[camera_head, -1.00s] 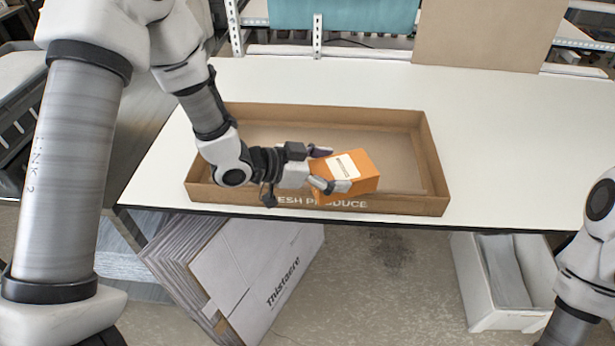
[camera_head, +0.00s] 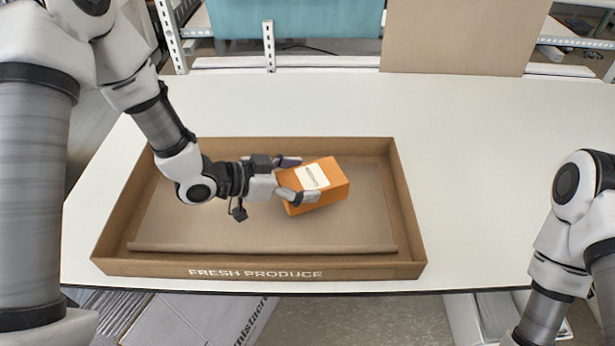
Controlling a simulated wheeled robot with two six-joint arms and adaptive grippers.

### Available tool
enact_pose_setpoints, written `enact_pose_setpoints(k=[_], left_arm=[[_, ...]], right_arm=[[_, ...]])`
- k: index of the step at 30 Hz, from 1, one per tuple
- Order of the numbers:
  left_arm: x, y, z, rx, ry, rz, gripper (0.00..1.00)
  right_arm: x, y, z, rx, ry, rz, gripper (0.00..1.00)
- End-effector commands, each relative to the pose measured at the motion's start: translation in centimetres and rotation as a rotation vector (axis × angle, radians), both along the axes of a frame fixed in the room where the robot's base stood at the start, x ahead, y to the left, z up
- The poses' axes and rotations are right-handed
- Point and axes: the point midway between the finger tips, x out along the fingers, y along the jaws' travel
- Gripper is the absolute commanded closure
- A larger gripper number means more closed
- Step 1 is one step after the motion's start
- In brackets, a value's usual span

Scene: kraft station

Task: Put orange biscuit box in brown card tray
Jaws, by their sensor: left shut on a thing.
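The orange biscuit box (camera_head: 326,187) with a white label is held tilted over the brown card tray (camera_head: 250,272), right of the tray's middle. My left gripper (camera_head: 295,178) is shut on the box's left end, one finger on the far side and one on the near side. I cannot tell whether the box touches the tray floor. The tray lies on the white table with its "FRESH PRODUCE" wall facing me and no other thing showing in it. My right arm shows at the right edge, but its gripper is out of view.
The white table (camera_head: 490,175) is clear to the right of the tray and behind it. A brown board (camera_head: 455,35) and a teal panel (camera_head: 300,18) stand at the back. Flat cartons (camera_head: 195,318) lean below the table's front edge.

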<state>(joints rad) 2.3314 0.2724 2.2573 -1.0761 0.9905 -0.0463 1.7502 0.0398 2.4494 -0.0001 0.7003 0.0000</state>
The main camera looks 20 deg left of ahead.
Motion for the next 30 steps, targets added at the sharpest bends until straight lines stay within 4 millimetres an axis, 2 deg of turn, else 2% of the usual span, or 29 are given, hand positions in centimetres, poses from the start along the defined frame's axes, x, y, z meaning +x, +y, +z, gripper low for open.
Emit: enact_pose_setpoints(k=[1,2,8,23,24,25,30], left_arm=[[-0.2,0.1,-1.7,-0.002,0.001,-0.001,0.56],[-0.3,0.1,-1.9,-0.002,0.000,-0.003,0.56],[-0.3,0.1,-1.4,-0.001,-0.002,-0.004,0.56],[-0.4,0.1,-2.6,0.000,-0.002,-0.005,0.56],[-0.4,0.1,-2.7,0.000,0.000,-0.005,0.09],[-0.4,0.1,-2.7,0.000,0.000,-0.005,0.00],[-0.4,0.1,-2.6,0.000,0.000,-0.005,0.00]], right_arm=[[-0.1,0.0,-1.6,0.000,0.002,0.000,0.60],[-0.1,0.0,-1.8,0.000,0.002,0.000,0.60],[-0.1,0.0,-1.2,0.000,0.001,0.000,0.60],[-0.1,0.0,-2.1,0.000,0.001,0.000,0.60],[-0.1,0.0,-2.1,0.000,0.001,0.000,0.60],[-0.1,0.0,-2.1,0.000,0.001,0.000,0.60],[-0.1,0.0,-2.1,0.000,0.001,0.000,0.60]])
